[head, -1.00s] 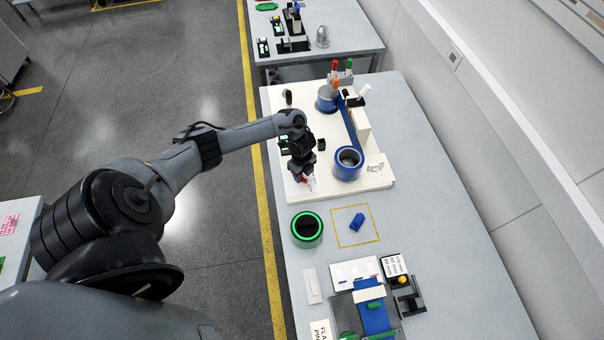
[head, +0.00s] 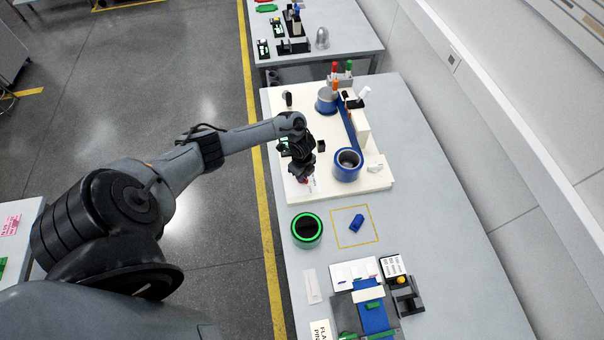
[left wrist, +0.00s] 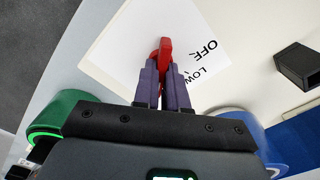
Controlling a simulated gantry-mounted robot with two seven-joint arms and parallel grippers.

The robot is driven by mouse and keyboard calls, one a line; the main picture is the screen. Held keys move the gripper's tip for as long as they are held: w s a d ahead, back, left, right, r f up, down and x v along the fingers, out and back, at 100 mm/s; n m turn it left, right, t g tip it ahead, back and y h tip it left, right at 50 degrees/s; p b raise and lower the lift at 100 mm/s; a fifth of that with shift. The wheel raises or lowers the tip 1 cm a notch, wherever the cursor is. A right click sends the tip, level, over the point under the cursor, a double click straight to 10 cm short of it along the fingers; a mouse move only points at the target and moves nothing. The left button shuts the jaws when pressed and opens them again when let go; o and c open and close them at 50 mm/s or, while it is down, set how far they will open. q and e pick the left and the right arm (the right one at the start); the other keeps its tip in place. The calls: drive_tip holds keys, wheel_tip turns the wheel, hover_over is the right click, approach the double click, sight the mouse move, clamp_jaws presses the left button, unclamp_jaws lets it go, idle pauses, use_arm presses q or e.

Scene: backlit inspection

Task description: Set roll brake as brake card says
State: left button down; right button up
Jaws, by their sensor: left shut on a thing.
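My left gripper (head: 304,180) is over the near-left part of the cream machine board (head: 290,188). In the left wrist view its two purple fingers (left wrist: 164,85) are shut on a red lever (left wrist: 165,48). The lever lies over a white plate (left wrist: 120,50) printed "OFF" and "LOW"; other markings are hidden or out of view. A blue roll (head: 347,177) with a hollow core stands right of the gripper, and a blue band runs from it to a second blue roll (head: 325,105). I cannot tell which card is the brake card. My right gripper is not in view.
A green-ringed black round device (head: 306,230) stands nearer me. A blue block (head: 356,223) lies in a yellow outlined square. White cards and a blue-belted fixture (head: 375,318) are at the near end. Bare table lies along the right side.

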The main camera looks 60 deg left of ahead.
use_arm(q)
drive_tip(key=n+p, duration=0.3)
drive_tip(key=shift+r+n, duration=0.15)
drive_tip(key=shift+n, duration=0.25)
drive_tip(key=shift+w+n+p, duration=0.1)
drive_tip(key=shift+n+p, duration=0.6)
drive_tip(key=shift+n, duration=0.7)
drive_tip(key=c, duration=1.2)
unclamp_jaws()
drive_tip(key=shift+a, duration=0.1)
drive_tip(key=shift+r+p, duration=0.95)
drive_tip(key=shift+r, duration=4.3)
